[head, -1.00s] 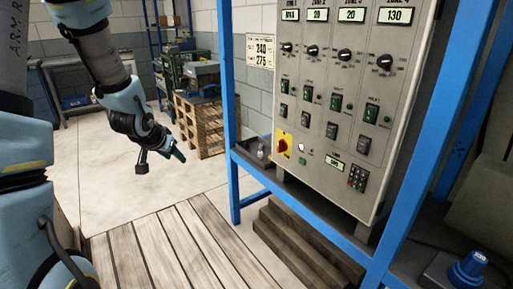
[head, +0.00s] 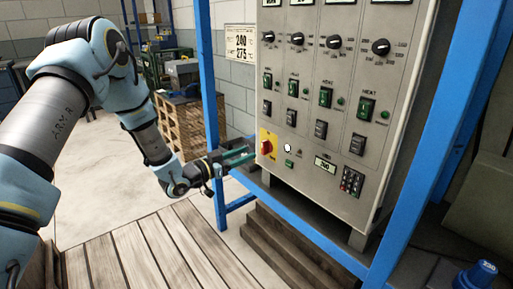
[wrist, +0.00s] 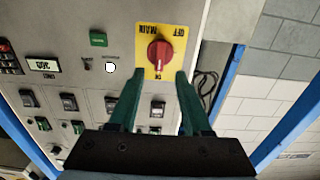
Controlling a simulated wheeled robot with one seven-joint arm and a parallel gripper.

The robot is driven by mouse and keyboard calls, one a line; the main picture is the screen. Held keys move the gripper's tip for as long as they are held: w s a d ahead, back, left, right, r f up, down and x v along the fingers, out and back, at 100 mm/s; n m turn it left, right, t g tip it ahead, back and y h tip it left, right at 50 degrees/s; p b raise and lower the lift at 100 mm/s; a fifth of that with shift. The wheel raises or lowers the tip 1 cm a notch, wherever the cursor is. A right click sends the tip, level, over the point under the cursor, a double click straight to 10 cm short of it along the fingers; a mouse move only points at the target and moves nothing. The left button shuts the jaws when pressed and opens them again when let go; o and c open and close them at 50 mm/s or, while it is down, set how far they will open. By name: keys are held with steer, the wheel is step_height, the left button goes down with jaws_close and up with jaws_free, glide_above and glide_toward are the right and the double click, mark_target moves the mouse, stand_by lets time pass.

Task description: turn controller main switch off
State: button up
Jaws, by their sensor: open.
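The controller panel (head: 315,170) is a grey cabinet held in a blue frame. Its main switch (head: 267,146) is a red knob on a yellow plate at the panel's lower left. In the wrist view the red knob (wrist: 160,54) lies just beyond my fingertips, roughly centred between them, with the words MAIN and OFF on the yellow plate (wrist: 163,30). My gripper (head: 250,154) points at the switch from the left. In the wrist view my gripper (wrist: 160,75) has its two green fingers apart with nothing between them. Whether a fingertip touches the plate I cannot tell.
A white round lamp (head: 287,148), a green button (head: 289,164) and a keypad (head: 351,181) sit right of the switch. Blue frame posts (head: 207,90) stand beside the panel. Wooden steps (head: 290,245) lie below. A pallet stack (head: 185,125) stands behind my arm.

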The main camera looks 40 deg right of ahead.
mark_target(262, 147)
steer(key=d+p, duration=0.1)
steer(key=d, duration=0.5)
steer(key=shift+s+d, duration=0.15)
steer(key=shift+s, duration=0.05)
jaws_close()
stand_by(0.4)
